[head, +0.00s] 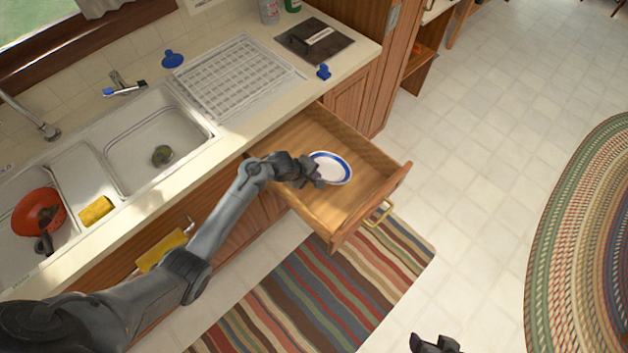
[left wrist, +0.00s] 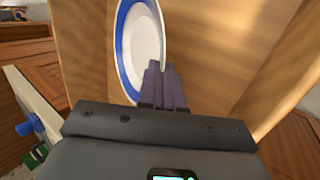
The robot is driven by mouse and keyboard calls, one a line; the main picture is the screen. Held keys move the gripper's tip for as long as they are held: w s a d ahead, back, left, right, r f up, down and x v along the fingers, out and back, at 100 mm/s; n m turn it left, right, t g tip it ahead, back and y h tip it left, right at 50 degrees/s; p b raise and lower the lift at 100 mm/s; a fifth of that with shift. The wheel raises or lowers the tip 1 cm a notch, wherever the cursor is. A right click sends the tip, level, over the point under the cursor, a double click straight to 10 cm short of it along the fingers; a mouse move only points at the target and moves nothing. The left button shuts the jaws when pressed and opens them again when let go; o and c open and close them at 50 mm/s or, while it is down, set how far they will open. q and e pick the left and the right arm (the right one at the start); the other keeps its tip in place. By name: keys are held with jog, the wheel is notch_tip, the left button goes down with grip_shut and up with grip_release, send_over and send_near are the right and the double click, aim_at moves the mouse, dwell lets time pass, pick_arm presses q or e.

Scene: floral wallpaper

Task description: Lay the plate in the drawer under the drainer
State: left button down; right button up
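The white plate (head: 334,168) with a blue rim is over the open wooden drawer (head: 345,207), inside its outline in the head view. My left gripper (head: 312,172) is at the plate's left edge. In the left wrist view its fingers (left wrist: 164,88) are close together at the rim of the plate (left wrist: 148,42) and look shut on it. The plate's height above the drawer floor is hard to tell. The drainer (head: 232,78) lies on the counter above and behind the drawer. My right gripper (head: 434,344) shows only in part at the bottom edge.
The drawer's front (head: 372,208) carries a brass handle (head: 378,212). A sink (head: 150,140), a red pan (head: 38,210) and a yellow sponge (head: 96,211) are at left. A striped rug (head: 330,290) lies below. No other object shows in the drawer.

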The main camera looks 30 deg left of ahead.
pick_arm(q)
jog(key=shift+f+b, duration=0.55)
jog(key=shift+f, duration=1.25)
jog(key=shift+f, duration=0.15)
jog(key=c, duration=1.3)
grip_release()
